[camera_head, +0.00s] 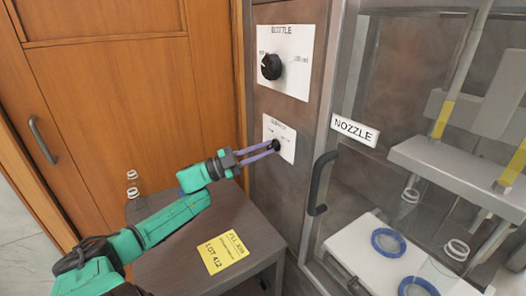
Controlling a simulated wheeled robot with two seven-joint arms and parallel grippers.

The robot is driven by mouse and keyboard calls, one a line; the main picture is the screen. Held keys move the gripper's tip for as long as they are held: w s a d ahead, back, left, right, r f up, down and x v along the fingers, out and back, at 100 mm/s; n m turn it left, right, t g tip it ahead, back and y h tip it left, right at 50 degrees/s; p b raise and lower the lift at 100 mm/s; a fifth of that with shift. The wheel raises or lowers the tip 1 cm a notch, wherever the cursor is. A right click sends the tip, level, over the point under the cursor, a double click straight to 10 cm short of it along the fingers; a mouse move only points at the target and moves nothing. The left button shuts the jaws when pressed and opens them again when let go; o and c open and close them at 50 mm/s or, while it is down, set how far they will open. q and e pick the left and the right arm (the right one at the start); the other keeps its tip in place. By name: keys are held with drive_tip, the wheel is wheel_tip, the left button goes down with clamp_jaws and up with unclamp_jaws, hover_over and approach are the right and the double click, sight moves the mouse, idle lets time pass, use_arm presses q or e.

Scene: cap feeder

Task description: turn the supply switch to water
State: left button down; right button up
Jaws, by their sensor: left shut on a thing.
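The supply switch (276,145) is a small dark knob on a white label plate (287,150), low on the brown panel. The small print on this plate is partly covered and too blurred to read. My left gripper (273,147) reaches in from the left with its two long purple-grey fingers at the switch, shut on it. The fingers hide part of the knob, so I cannot tell which way it points. Above it, a larger black knob (271,67) sits on the white bottle plate (292,50). My right gripper is not in view.
A dark table (180,268) below my left arm holds a yellow lot note (227,247) and clear bottles (133,192). To the right is a glass-fronted cabinet with a dark handle (319,184), a nozzle sign (354,130), bottles and blue rings (388,243).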

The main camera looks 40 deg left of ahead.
use_arm(q)
drive_tip(key=c, duration=0.9)
unclamp_jaws()
drive_tip(key=shift+o, duration=0.2)
drive_tip(key=b+v, duration=0.1)
drive_tip(key=v, duration=1.3)
drive_tip(key=shift+s+a+f, duration=0.15)
drive_tip(key=shift+s, duration=0.05)
